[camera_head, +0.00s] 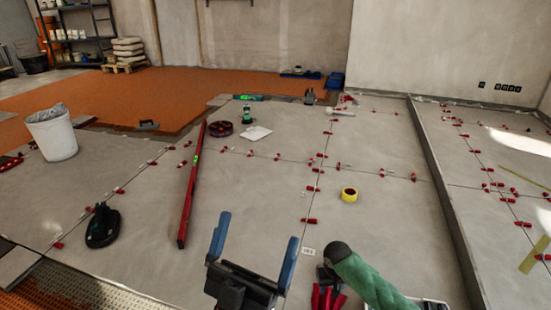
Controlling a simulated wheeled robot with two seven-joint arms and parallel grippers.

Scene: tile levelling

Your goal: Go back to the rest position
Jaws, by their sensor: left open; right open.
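My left gripper (257,228) is at the bottom middle of the head view. Its two blue-padded fingers stand wide apart and point up the picture, with nothing between them. It appears above the grey tiled floor (250,190). My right gripper does not show in this view.
Right of my gripper are a red tool (327,294) and a green, dark-ended object (365,277). A long red level (190,185), black suction lifter (102,228), yellow tape roll (349,194) and white bucket (52,137) stand around. Red levelling pieces line the joints.

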